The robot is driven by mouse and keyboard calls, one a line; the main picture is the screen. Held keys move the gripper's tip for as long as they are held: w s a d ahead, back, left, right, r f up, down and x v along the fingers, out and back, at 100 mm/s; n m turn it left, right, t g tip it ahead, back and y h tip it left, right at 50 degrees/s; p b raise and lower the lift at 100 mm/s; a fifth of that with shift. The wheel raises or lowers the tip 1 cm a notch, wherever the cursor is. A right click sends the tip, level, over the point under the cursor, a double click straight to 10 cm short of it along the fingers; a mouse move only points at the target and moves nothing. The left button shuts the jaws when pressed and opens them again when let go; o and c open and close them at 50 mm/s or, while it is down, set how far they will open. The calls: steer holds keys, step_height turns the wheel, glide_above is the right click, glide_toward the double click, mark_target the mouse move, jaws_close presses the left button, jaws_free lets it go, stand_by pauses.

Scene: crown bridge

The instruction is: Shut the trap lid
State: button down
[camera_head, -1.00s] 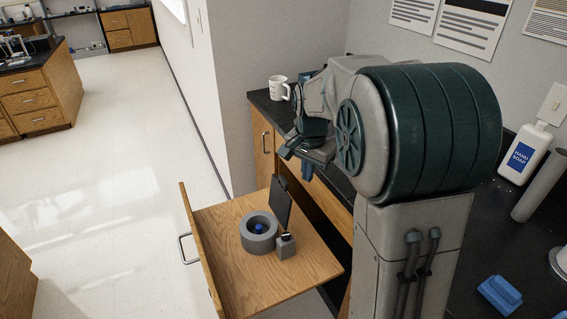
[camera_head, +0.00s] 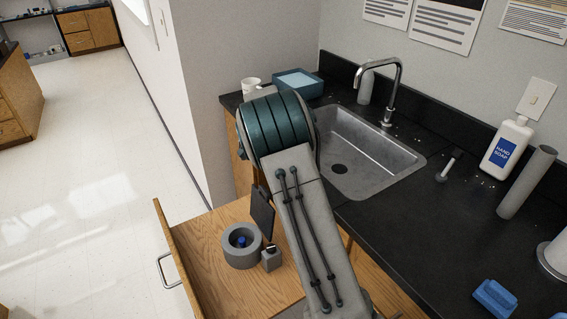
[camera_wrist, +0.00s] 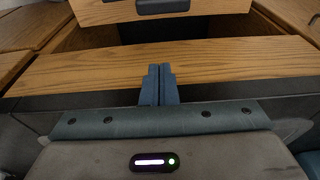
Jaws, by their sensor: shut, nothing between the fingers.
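The trap stands in an open wooden drawer in the head view. It is a round grey cup (camera_head: 240,260) with a blue piece (camera_head: 241,241) inside and a small grey block (camera_head: 271,261) beside it. The dark, flat trap lid (camera_head: 262,213) stands upright at the cup's far right side, open. In the head view my gripper is hidden behind my arm. In the wrist view my gripper (camera_wrist: 160,70) shows with both blue-grey fingers together and empty, in front of a wooden surface. The trap and lid are not recognisable in the wrist view.
The drawer (camera_head: 200,232) sticks out from under the black counter (camera_head: 430,235). A sink (camera_head: 365,150), a faucet (camera_head: 390,85), a white mug (camera_head: 250,86) and a soap bottle (camera_head: 505,148) are on or in the counter. Open floor (camera_head: 80,180) lies left.

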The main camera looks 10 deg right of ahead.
steer(key=shift+s+a+f+p, duration=0.15)
steer(key=shift+a+f+p, duration=0.2)
steer(key=shift+f, duration=0.45)
steer(key=shift+s+a+f+p, duration=0.2)
steer(key=shift+a+f, duration=0.3)
steer(key=shift+f, duration=0.25)
steer(key=shift+s+a+f+p, duration=0.1)
steer(key=shift+a+f+p, duration=0.25)
steer(key=shift+f, duration=0.45)
